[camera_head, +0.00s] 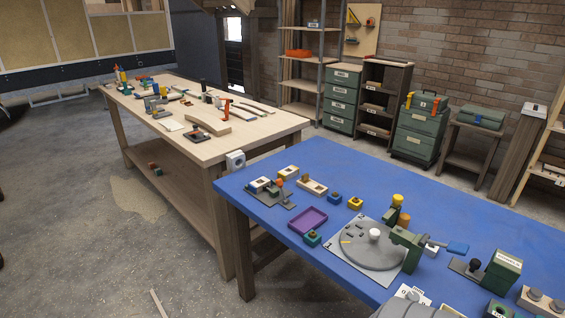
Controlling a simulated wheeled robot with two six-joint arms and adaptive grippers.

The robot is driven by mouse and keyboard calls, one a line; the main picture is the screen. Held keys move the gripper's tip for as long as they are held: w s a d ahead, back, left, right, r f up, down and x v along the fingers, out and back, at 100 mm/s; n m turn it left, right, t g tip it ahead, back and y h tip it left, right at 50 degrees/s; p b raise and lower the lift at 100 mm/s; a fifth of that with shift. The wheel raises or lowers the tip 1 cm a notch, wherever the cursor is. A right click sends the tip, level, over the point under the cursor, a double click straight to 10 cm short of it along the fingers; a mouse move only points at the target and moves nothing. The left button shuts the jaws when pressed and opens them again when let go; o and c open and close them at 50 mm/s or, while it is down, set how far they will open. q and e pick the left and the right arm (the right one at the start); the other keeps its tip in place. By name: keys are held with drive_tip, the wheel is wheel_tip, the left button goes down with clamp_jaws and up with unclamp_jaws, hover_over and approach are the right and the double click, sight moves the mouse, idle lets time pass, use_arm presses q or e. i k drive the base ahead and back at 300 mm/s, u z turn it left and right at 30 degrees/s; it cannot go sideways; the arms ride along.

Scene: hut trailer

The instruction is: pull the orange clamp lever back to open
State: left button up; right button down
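A small clamp fixture with a grey base plate (283,199) sits on the near left part of the blue table. A small orange piece (280,181) stands up on this fixture, beside a pale block. It looks like the clamp's lever tip, but it is too small to tell how the lever is set. Neither of my grippers can be seen. A grey rounded part at the bottom edge may be mine.
The blue table (345,165) also holds a purple tray (307,220), a round grey turntable (372,246) with a green bracket (405,247), and several small blocks. A wooden workbench (262,127) with tools stands behind left. Floor at left is mostly open.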

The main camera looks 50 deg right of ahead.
sight(279, 182)
drive_tip(key=z, duration=0.4)
drive_tip(key=i, duration=0.55)
drive_tip(key=z, duration=0.4)
